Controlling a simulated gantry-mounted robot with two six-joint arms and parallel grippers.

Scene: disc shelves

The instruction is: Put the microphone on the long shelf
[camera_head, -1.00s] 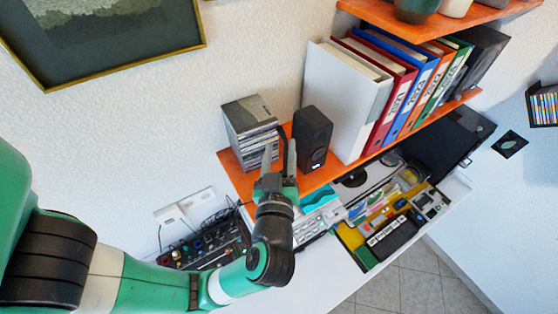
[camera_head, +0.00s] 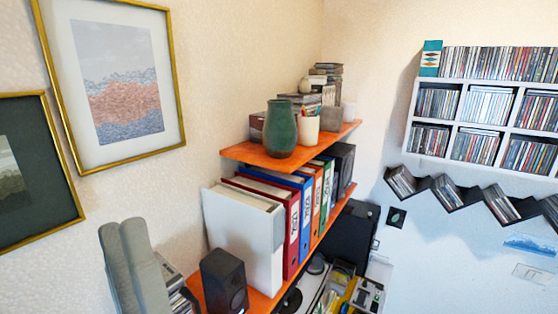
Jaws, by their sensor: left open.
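I see no microphone in view. The lower orange shelf (camera_head: 261,301) looks longer than the upper orange shelf (camera_head: 238,151); it runs along the wall and carries a speaker and a row of binders. My left gripper (camera_head: 133,228) shows at the lower left as two grey fingers pointing up, open, with nothing visible held. It is left of the CD stack and speaker on the lower shelf. Its base is cut off by the frame's edge. My right gripper is not in view.
A black speaker (camera_head: 223,281) and a white binder (camera_head: 240,238) stand on the lower shelf. A green vase (camera_head: 280,129) and a white cup (camera_head: 308,130) stand on the upper shelf. A white CD rack (camera_head: 406,128) and a black zigzag shelf (camera_head: 447,192) hang on the right wall.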

